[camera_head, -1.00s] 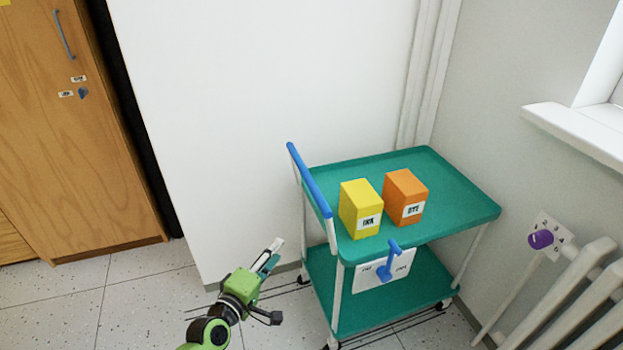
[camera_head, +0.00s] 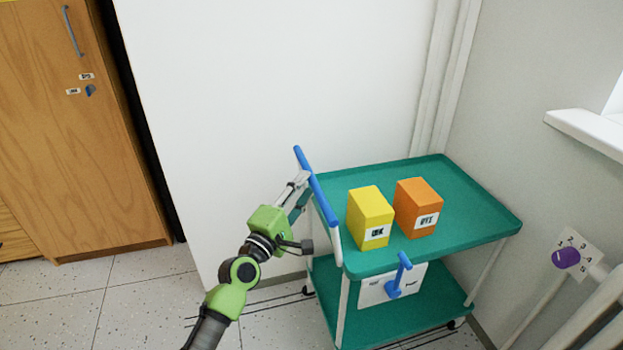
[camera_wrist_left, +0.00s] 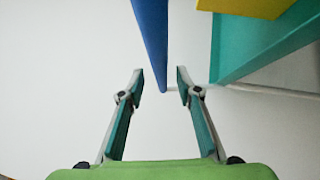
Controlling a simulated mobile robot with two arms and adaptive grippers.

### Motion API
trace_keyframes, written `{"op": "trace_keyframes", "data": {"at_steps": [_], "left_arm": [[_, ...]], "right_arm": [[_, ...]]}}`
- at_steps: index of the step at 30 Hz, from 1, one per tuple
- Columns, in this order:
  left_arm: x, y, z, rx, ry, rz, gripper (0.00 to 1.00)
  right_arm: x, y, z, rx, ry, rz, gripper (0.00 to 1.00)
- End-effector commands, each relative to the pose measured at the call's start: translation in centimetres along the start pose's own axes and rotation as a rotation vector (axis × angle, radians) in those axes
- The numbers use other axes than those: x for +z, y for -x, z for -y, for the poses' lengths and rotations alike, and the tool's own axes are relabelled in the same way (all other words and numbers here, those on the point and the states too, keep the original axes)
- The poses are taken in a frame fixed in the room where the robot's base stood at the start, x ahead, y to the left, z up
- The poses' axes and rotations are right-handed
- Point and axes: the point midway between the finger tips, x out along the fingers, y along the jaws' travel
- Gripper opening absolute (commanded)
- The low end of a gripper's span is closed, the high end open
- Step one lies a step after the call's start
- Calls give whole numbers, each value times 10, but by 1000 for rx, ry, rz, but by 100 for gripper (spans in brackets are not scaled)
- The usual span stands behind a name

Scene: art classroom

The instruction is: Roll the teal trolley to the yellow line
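The teal trolley (camera_head: 478,205) stands in the corner by the white wall, with a blue push handle (camera_head: 317,190) along its left end. The handle also shows in the left wrist view (camera_wrist_left: 151,35). My left gripper (camera_head: 301,188) is at the handle. In the wrist view its fingers (camera_wrist_left: 160,78) are apart, with the handle's end showing between the tips; I cannot tell whether they touch it. A blue lever (camera_head: 399,277) sits on a white plate on the trolley's front side. My right gripper and the yellow line are not in view.
A yellow box (camera_head: 370,215) and an orange box (camera_head: 417,207) stand on the trolley's top shelf. A radiator with a purple knob (camera_head: 566,258) is to the right. A wooden cabinet (camera_head: 85,140) stands at left. Speckled floor (camera_head: 140,300) lies free at lower left.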

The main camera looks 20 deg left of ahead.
Motion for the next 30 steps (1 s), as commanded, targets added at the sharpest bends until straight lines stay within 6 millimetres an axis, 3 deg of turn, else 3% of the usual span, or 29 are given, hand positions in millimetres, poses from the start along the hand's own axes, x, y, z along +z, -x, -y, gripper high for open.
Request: {"op": "trace_keyframes", "data": {"at_steps": [3,9,20,24,30], "left_arm": [[0,-20,0,0,0,1,32],[0,-39,1,-1,0,1,32],[0,-43,1,-2,0,1,32],[0,-43,1,-2,-1,1,0],[0,-43,1,-2,-1,1,0]], "right_arm": [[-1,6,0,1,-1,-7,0],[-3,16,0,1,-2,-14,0],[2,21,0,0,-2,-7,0],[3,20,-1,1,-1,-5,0],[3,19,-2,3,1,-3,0]]}}
